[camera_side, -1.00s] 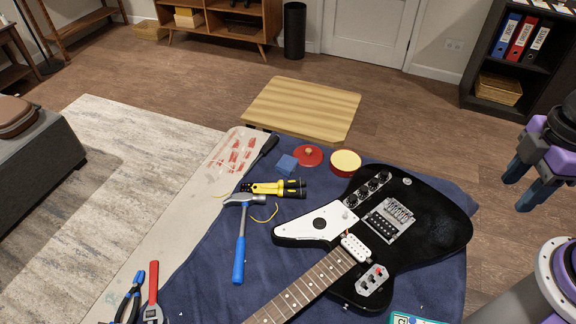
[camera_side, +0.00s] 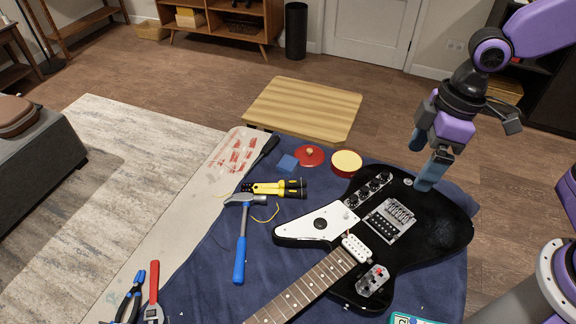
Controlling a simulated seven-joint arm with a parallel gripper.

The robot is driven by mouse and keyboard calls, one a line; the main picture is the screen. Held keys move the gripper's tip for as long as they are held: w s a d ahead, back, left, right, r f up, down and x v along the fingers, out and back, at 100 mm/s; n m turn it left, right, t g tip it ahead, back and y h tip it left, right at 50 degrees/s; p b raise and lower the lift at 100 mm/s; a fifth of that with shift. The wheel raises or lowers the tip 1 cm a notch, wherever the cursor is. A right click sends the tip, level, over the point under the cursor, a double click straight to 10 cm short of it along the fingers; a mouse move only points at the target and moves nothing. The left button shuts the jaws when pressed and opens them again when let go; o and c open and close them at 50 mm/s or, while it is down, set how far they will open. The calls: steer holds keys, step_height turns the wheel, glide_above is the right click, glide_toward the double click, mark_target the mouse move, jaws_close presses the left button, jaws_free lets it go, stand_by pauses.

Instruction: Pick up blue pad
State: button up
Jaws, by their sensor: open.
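The blue pad (camera_side: 287,163) is a small blue block lying on the dark blue cloth near its far edge. It sits left of the red lid and just beyond the yellow-and-black tool. My gripper (camera_side: 423,164) is at the right, above the upper right part of the black guitar. Its two blue fingers point down and are apart, with nothing between them. It is well to the right of the blue pad and not touching it.
Near the pad are a red lid (camera_side: 310,155), a round yellow-topped red tin (camera_side: 346,162), a yellow-and-black tool (camera_side: 278,188), a black-handled screwdriver (camera_side: 265,149) and a hammer (camera_side: 240,240). The black guitar (camera_side: 430,235) fills the right. A wooden stool (camera_side: 303,108) stands beyond.

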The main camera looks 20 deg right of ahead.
steer(key=w+a+f+m+t+y, duration=0.1)
steer(key=w+a+f, duration=0.15)
steer(key=w, duration=0.45)
steer(key=w+a+f+m, duration=0.15)
steer(key=w+a, duration=0.25)
steer(key=w, duration=0.4)
steer(key=t, duration=0.2)
glide_toward(286, 162)
steer(key=f, duration=0.1)
steer(key=w+f, duration=0.1)
steer(key=a+f, duration=0.1)
steer(key=shift+w+m, duration=0.3)
steer(key=shift+m, duration=0.05)
steer(key=shift+s+x, duration=0.15)
steer(key=shift+x, duration=1.15)
steer(key=shift+s+x, duration=0.15)
steer(key=shift+x, duration=1.2)
steer(key=shift+d+f, duration=0.15)
steer(key=c, duration=1.1)
